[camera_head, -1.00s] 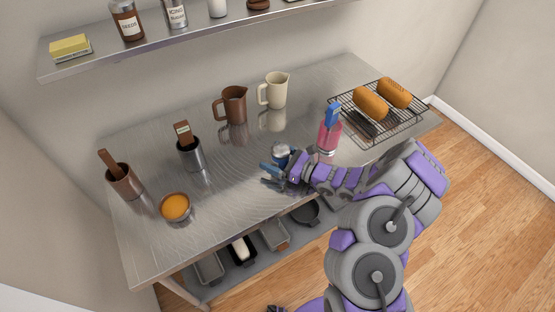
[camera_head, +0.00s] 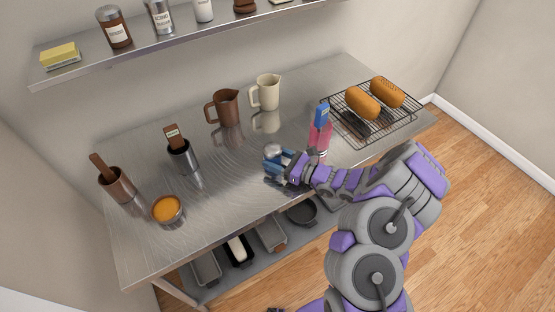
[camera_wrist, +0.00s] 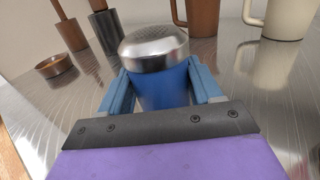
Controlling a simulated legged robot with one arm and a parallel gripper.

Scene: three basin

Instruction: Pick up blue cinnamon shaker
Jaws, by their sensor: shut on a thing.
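The blue cinnamon shaker (camera_wrist: 163,88) has a blue body and a domed silver lid with small holes. In the wrist view it stands upright between the two blue fingers of my gripper (camera_wrist: 163,92), which is shut on its body. In the head view the shaker's silver lid (camera_head: 273,151) shows at the front middle of the metal table, with my gripper (camera_head: 279,165) around it. Most of its body is hidden there by the fingers. I cannot tell whether its base touches the table.
The steel table (camera_head: 225,200) also holds a bowl of orange filling (camera_head: 167,209), two utensil holders, a brown pitcher (camera_head: 226,108) and a cream pitcher (camera_head: 267,92). A pink container (camera_head: 319,138) with a blue-handled tool stands close right of my gripper. A rack (camera_head: 385,122) with loaves is beyond.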

